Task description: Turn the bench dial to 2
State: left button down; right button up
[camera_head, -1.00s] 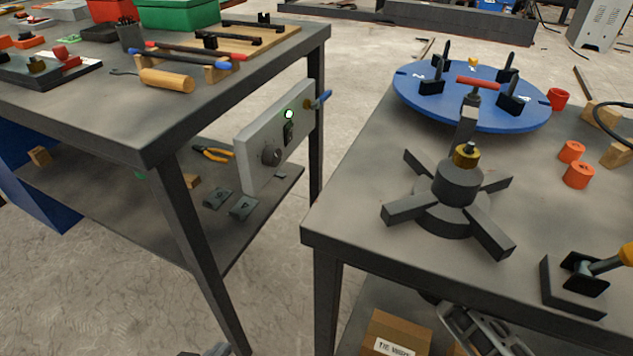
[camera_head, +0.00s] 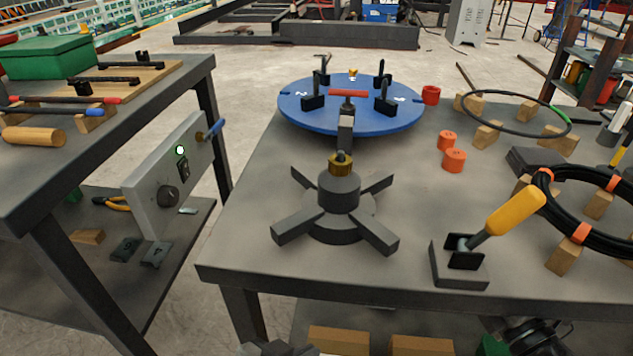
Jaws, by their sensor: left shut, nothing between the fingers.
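A blue round dial plate (camera_head: 350,122) lies flat on the right bench (camera_head: 240,215), with white marks on its rim and several black upright clamps. A grey panel (camera_head: 150,190) on the left bench carries a dark round knob (camera_head: 168,196) and a lit green lamp. My left gripper (camera_head: 278,348) shows only partly at the bottom edge, shut and empty, apart from these things.
An orange-handled lever (camera_head: 505,222) stands at the right bench's front. Orange cups (camera_head: 454,160), wood blocks and black cable coils (camera_head: 590,212) lie to the right. A blue-handled lever (camera_head: 214,130) sticks out from the panel. A gap separates the two benches.

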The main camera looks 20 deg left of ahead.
aim_at(167, 196)
jog(key=z, duration=0.1)
jog(key=k, duration=0.3)
jog(key=u, duration=1.2)
jog(key=i, duration=0.5)
jog(key=z, duration=0.05)
